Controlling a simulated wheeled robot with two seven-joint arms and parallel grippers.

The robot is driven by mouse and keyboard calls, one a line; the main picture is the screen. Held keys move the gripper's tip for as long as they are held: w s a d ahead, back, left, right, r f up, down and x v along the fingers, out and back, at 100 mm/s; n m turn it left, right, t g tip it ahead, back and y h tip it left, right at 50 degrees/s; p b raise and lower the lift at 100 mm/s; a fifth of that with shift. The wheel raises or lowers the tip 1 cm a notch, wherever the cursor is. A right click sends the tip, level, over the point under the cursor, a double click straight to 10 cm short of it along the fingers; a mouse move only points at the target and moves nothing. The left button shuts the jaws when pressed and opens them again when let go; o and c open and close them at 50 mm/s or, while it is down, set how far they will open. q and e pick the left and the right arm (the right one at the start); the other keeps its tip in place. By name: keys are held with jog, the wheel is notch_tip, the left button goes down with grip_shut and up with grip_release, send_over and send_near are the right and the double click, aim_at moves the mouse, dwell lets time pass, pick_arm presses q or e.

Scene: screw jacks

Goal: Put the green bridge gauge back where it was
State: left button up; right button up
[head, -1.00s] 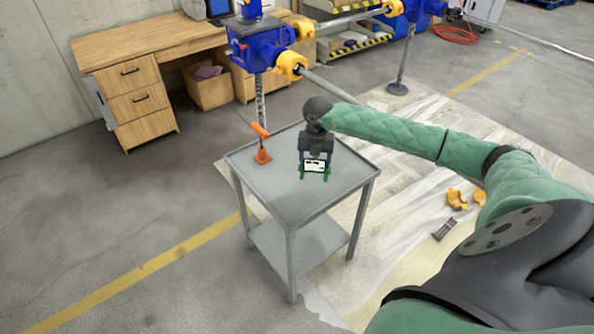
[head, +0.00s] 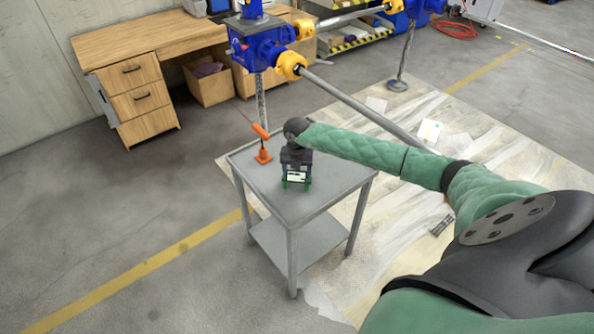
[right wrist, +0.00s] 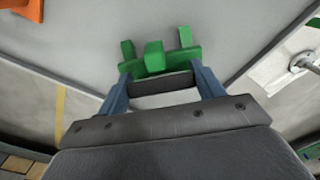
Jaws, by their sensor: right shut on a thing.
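The green bridge gauge (right wrist: 155,60) is between the blue fingers of my right gripper (right wrist: 168,80) in the right wrist view. Its green prongs point away from the gripper, over the grey cart top. In the head view, green ends of the gauge (head: 285,184) show below my right gripper (head: 297,176), at the middle of the cart top. My right gripper is shut on the gauge. I cannot tell whether the gauge touches the cart top. My left gripper is not in view.
The grey cart (head: 325,197) has an orange tool (head: 263,155) standing at its back left corner, left of my gripper. The front and right of the cart top are clear. Blue screw jacks (head: 258,45) with a long shaft (head: 355,103) stand behind it.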

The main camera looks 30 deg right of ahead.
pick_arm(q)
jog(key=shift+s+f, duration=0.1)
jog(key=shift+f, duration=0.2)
pick_arm(e)
jog(key=shift+f, duration=0.25)
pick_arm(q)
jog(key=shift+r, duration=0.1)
pick_arm(e)
jog(key=shift+f, duration=0.1)
jog(key=o, duration=1.2)
jog(key=shift+o, duration=0.2)
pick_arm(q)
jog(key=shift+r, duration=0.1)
